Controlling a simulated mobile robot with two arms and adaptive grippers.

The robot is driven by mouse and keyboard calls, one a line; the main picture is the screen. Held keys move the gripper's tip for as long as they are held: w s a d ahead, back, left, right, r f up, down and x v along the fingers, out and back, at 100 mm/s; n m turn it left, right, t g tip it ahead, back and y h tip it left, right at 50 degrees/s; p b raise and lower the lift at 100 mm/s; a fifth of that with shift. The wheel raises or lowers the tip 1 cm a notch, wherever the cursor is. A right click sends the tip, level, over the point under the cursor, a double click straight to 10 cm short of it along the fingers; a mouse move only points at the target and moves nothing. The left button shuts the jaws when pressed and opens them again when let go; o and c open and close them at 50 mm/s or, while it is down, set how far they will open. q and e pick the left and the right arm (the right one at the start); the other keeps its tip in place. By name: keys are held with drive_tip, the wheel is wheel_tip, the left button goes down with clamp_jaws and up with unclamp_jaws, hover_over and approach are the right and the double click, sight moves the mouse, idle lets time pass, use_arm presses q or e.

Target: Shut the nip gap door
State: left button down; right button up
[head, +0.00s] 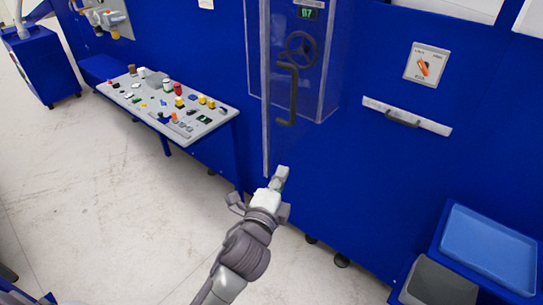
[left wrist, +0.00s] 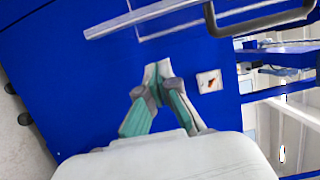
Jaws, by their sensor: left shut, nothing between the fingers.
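The nip gap door is a clear panel (head: 273,140) with a pale edge, at top centre in the head view. It seems to stand out from its housing, swung toward me. Its dark bar handle (head: 287,95) faces me. A handwheel (head: 300,48) shows behind it. My left gripper (head: 281,174) is shut and empty, just below the door's lower edge and apart from the handle. In the left wrist view the shut fingertips (left wrist: 157,68) lie below the door's pale edge (left wrist: 150,17), with the dark handle (left wrist: 262,22) at top right. My right gripper is not in view.
A control desk (head: 215,123) with several buttons stands left of the door. A rotary switch plate (head: 426,64) and a drawer-like strip with a handle (head: 405,120) are on the blue wall at right. A blue tray (head: 490,247) and grey box (head: 440,283) are lower right. Floor is clear at left.

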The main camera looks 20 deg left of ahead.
use_arm(q)
drive_tip(key=w+a+p, duration=0.2)
drive_tip(key=w+a, duration=0.1)
drive_tip(key=w, duration=0.1)
drive_tip(key=shift+w+a, duration=0.1)
drive_tip(key=shift+a, duration=0.3)
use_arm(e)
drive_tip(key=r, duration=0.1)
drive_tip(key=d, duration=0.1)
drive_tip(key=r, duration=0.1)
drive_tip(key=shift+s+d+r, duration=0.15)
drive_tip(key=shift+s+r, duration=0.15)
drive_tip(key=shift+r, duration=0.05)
use_arm(q)
drive_tip(key=shift+w, duration=0.1)
